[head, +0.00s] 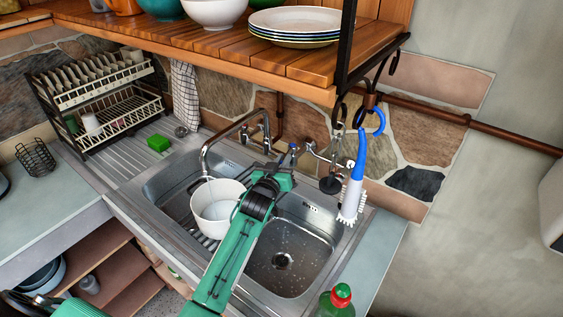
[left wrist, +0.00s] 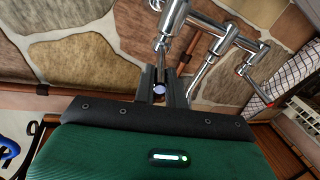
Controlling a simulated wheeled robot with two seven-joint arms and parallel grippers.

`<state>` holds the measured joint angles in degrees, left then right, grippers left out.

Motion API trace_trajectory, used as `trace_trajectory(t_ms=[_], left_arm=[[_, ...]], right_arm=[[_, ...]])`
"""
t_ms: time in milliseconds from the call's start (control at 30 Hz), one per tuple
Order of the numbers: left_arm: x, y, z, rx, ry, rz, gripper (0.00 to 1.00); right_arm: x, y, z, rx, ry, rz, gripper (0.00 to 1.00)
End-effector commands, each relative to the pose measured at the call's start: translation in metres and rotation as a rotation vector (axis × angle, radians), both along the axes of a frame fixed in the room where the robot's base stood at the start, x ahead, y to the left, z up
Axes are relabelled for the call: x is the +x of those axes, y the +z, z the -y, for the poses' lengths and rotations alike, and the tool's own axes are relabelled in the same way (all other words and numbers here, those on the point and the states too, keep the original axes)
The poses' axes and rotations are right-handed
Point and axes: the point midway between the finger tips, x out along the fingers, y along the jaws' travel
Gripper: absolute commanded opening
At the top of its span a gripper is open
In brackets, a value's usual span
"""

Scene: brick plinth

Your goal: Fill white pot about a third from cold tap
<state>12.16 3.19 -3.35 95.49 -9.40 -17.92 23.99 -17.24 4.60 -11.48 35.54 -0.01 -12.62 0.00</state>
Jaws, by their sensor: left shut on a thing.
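The white pot (head: 209,209) stands upright in the left basin of the sink, under the curved tap spout (head: 204,155). A pale patch shows inside the pot; I cannot read a water level. My left gripper (head: 286,172) reaches over the divider to the tap body at the wall. Its fingers (left wrist: 161,88) are shut on the cold tap handle, whose blue round end (left wrist: 159,89) shows between them in the left wrist view. The red-marked hot tap lever (left wrist: 266,111) is apart from the gripper. My right gripper is not in view.
The right basin (head: 285,262) is wet and empty. A brush (head: 353,190) hangs from a hook right of the gripper, below the wooden shelf (head: 290,62). A green sponge (head: 159,144) and dish rack (head: 100,100) stand left. A green bottle (head: 336,303) is at the front.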

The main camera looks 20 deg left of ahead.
Motion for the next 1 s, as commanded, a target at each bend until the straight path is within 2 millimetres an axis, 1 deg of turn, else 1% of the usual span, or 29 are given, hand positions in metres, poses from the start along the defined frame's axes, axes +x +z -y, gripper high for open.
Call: trace_trajectory(t_ms=[133, 167, 200, 267, 533, 667, 767, 867, 1000], left_arm=[[0.0, 0.001, 0.0, 0.0, 0.0, 0.0, 0.0], [0.0, 0.001, 0.0, 0.0, 0.0, 0.0, 0.14], [0.0, 0.001, 0.0, 0.0, 0.0, 0.0, 0.22], [0.0, 0.001, 0.0, 0.0, 0.0, 0.001, 0.34], [0.0, 0.0, 0.0, 0.0, -0.001, 0.001, 0.34], [-0.005, -0.001, 0.0, 0.001, -0.001, 0.001, 0.34], [-0.016, -0.002, 0.0, 0.001, -0.001, 0.001, 0.34], [-0.033, -0.004, 0.0, 0.002, -0.001, 0.0, 0.34], [-0.06, -0.004, 0.0, 0.0, -0.001, 0.001, 0.34]], right_arm=[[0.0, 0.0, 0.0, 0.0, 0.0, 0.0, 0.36], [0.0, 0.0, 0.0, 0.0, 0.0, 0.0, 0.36], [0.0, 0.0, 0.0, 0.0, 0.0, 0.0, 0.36], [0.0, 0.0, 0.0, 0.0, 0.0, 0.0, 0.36], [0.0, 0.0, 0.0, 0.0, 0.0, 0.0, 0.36], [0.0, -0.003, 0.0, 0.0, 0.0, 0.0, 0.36], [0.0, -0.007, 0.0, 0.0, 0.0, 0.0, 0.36], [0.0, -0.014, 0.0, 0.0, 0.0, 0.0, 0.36], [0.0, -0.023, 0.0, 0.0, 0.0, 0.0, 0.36]])
